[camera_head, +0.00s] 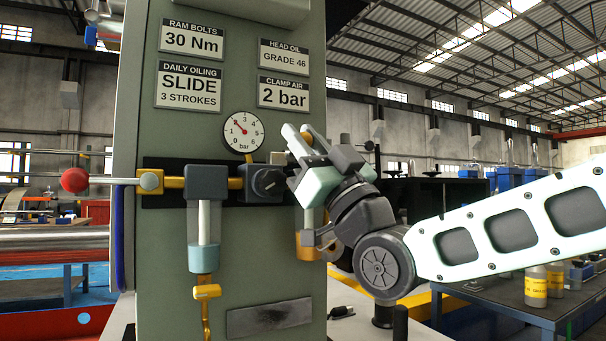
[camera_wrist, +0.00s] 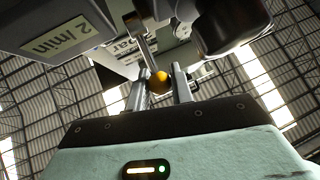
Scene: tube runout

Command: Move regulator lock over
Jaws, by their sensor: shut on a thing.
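My gripper (camera_head: 305,139) is raised in front of the green machine column, at the right end of its air unit. In the wrist view, its two fingers (camera_wrist: 160,84) are shut on a small round orange knob (camera_wrist: 160,81) at the end of a grey stem. The orange part (camera_head: 307,134) also shows between the fingers in the head view. The regulator, a dark block with a black round knob (camera_head: 267,182), sits just left of my gripper. I cannot tell whether the orange knob is the regulator lock. My wrist hides part of the unit behind it.
A pressure gauge (camera_head: 243,131) is above the regulator. A clear bowl (camera_head: 203,240) hangs to the left, with a yellow drain (camera_head: 207,291) below. A red ball handle (camera_head: 75,180) sticks out at far left. A workbench (camera_head: 520,309) with bottles stands at right.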

